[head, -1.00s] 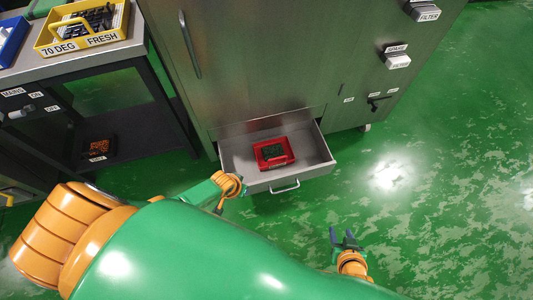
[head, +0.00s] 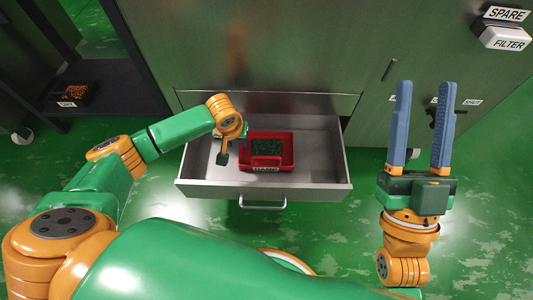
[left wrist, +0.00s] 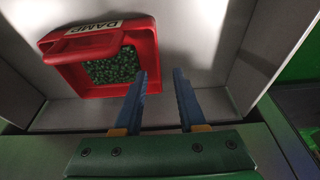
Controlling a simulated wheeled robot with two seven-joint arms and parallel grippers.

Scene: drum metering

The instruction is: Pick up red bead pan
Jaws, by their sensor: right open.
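The red bead pan (head: 267,152) sits in the open drawer (head: 334,170), holding dark green beads. In the left wrist view the pan (left wrist: 147,52) shows a "DAMP" label on its handle side. My left gripper (left wrist: 160,72) is open and empty above the drawer, at the pan's edge. One blue finger overlaps the pan's side wall in view and the other is over the bare drawer floor. I cannot tell whether they touch the pan. My right gripper (head: 421,84) is open and empty, right of the drawer.
The drawer's front handle (head: 263,203) faces me. The metal cabinet (head: 250,45) rises behind, with a "SPARE FILTER" box (head: 502,38) at top right. A dark tray of orange beads (head: 75,95) stands on the lower shelf at left. Green floor is clear around the drawer.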

